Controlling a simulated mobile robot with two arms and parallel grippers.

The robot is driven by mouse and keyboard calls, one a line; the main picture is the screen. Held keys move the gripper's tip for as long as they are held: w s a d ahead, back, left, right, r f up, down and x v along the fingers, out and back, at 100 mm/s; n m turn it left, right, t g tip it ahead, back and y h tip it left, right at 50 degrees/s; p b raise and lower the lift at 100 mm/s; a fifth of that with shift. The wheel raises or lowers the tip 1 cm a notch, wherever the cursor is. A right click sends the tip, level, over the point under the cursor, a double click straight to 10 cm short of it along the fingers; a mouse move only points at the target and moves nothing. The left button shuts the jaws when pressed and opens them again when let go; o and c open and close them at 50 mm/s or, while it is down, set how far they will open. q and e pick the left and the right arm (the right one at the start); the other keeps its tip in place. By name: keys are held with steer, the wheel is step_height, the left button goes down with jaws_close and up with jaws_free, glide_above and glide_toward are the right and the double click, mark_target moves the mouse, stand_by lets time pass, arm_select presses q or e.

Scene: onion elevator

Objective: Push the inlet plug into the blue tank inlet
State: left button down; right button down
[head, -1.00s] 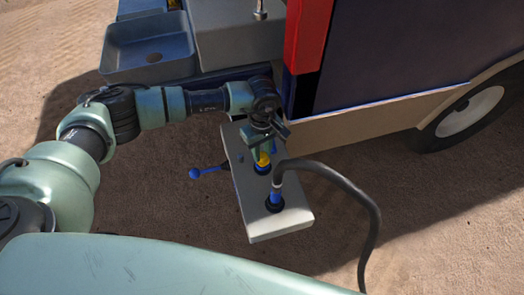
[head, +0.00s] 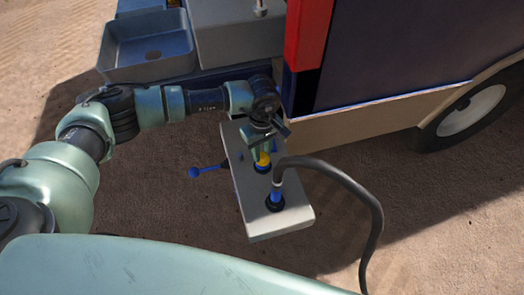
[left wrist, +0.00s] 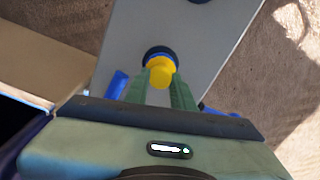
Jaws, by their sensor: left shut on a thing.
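The yellow inlet plug (head: 263,159) is at the far fitting on the pale grey panel (head: 241,190). My left gripper (head: 260,147) points down at it, and its fingers hide part of it. In the left wrist view, the two green fingers of my left gripper (left wrist: 163,88) are shut on the yellow plug (left wrist: 160,72), one on each side. The plug's far end meets the dark ring of the inlet (left wrist: 159,51). I cannot tell how deep it sits. My right gripper is not in view.
A blue-handled lever (head: 205,171) sticks out left of the panel. The vehicle's side (head: 400,110) stands close at right, and a sink (head: 145,52) lies at upper left.

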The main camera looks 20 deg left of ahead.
arm_select(q)
steer(key=c, duration=1.1)
jaws_free()
